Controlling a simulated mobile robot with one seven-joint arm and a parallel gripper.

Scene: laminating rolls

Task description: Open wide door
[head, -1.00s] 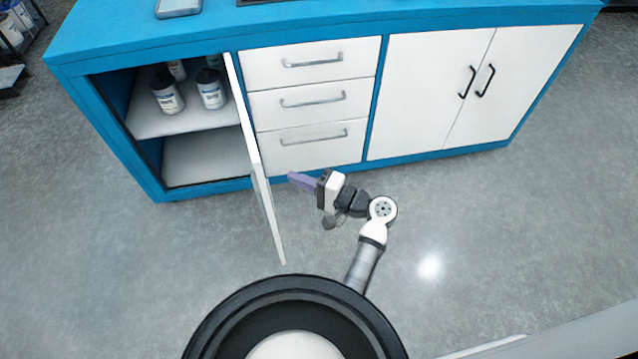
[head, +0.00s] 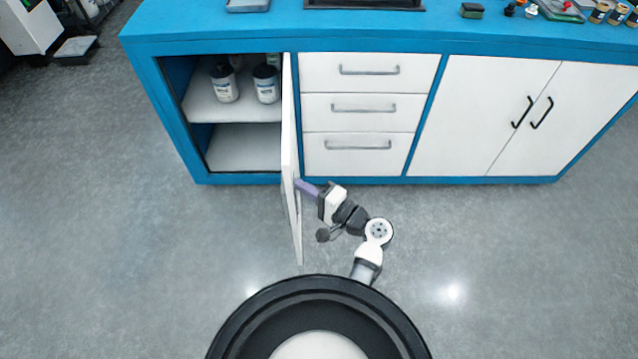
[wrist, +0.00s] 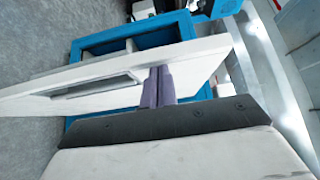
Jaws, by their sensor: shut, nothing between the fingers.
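The wide door (head: 291,160) of the blue cabinet stands swung out toward me, seen nearly edge-on in the head view. The left compartment (head: 232,148) behind it is open to view. In the wrist view the door (wrist: 120,78) is a white panel with a long pale handle (wrist: 98,84) on its face. My gripper (head: 303,188) is shut and empty, on the right side of the door, low down. Its purple fingers (wrist: 158,88) lie together at the door's face. They look to touch it or be very near; I cannot tell which.
Bottles (head: 224,84) stand on the upper shelf in the open compartment. Three drawers (head: 358,112) and a pair of closed doors (head: 490,115) with black handles are to the right. The grey floor (head: 120,240) is clear left of the door.

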